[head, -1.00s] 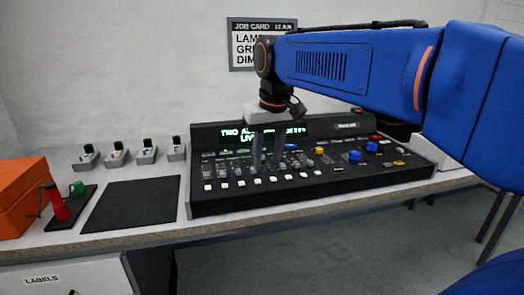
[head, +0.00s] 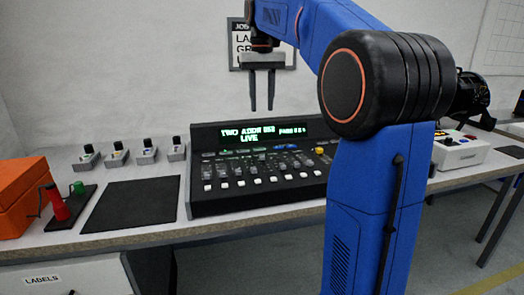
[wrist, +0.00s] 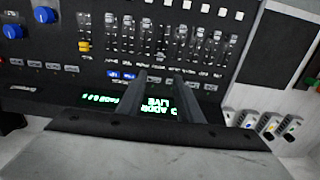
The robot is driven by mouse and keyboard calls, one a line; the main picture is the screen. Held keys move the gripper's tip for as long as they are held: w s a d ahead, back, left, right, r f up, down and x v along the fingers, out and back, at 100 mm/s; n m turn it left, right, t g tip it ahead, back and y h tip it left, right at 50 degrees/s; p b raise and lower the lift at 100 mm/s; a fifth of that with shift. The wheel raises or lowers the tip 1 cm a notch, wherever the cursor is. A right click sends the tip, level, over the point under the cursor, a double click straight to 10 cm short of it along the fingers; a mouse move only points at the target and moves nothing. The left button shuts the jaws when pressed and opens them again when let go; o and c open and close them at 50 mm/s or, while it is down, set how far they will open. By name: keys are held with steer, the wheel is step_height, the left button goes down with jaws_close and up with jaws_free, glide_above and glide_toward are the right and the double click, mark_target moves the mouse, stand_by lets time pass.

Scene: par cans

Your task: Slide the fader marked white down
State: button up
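The black lighting console (head: 262,208) stands on the bench in the head view, with a row of several faders (head: 255,168) and white square buttons below them. The faders also show upside down in the wrist view (wrist: 165,35). Their labels are too small to read, so I cannot tell which is marked white. The lit green display (head: 262,133) reads "TWO ADDR" and "LIVE". My gripper (head: 262,108) hangs above the display with its two fingers apart and nothing between them. In the wrist view the fingers (wrist: 160,76) stand in front of the display.
My arm hides the console's right part in the head view. Blue and yellow knobs (wrist: 47,14) show in the wrist view. Several small grey units (head: 117,155), a black mat (head: 130,205) and an orange box (head: 22,195) are at left. A white device (head: 460,150) stands at right.

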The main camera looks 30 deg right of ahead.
mark_target(262, 155)
step_height(262, 155, down, 17)
steer(key=shift+r, duration=0.15)
stand_by(0.4)
jaws_close()
